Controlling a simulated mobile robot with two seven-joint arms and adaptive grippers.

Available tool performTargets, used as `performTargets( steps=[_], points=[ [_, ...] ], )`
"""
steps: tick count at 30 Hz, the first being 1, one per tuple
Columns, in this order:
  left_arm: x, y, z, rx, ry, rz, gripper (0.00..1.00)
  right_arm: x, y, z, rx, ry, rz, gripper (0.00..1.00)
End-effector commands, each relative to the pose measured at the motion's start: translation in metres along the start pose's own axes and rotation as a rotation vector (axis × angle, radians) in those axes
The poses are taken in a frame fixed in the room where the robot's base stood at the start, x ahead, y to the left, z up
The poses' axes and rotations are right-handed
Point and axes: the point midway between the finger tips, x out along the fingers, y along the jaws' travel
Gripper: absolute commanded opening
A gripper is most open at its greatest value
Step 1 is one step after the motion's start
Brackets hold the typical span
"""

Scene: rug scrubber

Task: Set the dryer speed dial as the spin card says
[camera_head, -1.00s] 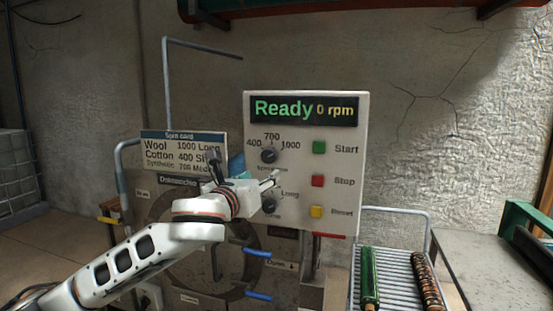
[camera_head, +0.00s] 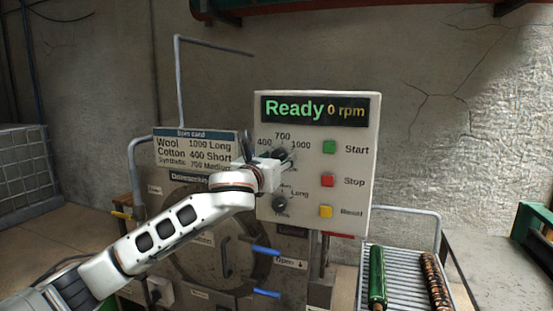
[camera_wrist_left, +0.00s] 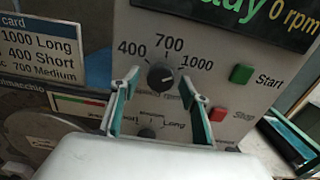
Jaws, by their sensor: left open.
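The speed dial (camera_wrist_left: 160,75) is a dark round knob on the pale control panel (camera_head: 362,180), with 400, 700 and 1000 printed around it. Its exact pointer direction is hard to read. My left gripper (camera_head: 272,156) is in front of the dial and partly covers it in the head view. In the left wrist view the open fingers (camera_wrist_left: 163,95) stand to either side just below the dial, with nothing held. Contact cannot be told. The spin card (camera_head: 195,148) reads Wool 1000 Long, Cotton 400 Short, Synthetic 700 Medium. The right gripper is out of view.
The display (camera_head: 315,111) reads Ready 0 rpm. A second dial (camera_head: 280,204) sits below the speed dial. Green Start (camera_head: 329,147), red Stop (camera_head: 328,180) and yellow Reset (camera_head: 326,211) buttons line the panel's right side. A roller rack (camera_head: 405,270) stands at lower right.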

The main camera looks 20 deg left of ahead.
Motion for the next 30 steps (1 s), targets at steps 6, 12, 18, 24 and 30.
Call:
performTargets(
  steps=[6,12,18,24,30],
  points=[
    [-0.0002,-0.0001,0.0,0.0,0.0,0.0,0.3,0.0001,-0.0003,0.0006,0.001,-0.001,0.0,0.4],
    [-0.0003,-0.0001,0.0,-0.001,0.0,0.0,0.07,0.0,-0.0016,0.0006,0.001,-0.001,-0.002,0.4],
    [-0.0004,-0.0003,-0.0001,-0.018,0.0,-0.001,0.07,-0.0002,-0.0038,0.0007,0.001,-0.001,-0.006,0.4],
    [-0.0004,-0.0005,-0.0002,-0.096,0.0,-0.001,0.07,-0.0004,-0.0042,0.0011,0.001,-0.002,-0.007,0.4],
    [-0.0004,-0.0011,-0.0003,-0.246,0.0,-0.001,0.07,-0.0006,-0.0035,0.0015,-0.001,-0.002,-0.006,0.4]
  ],
)
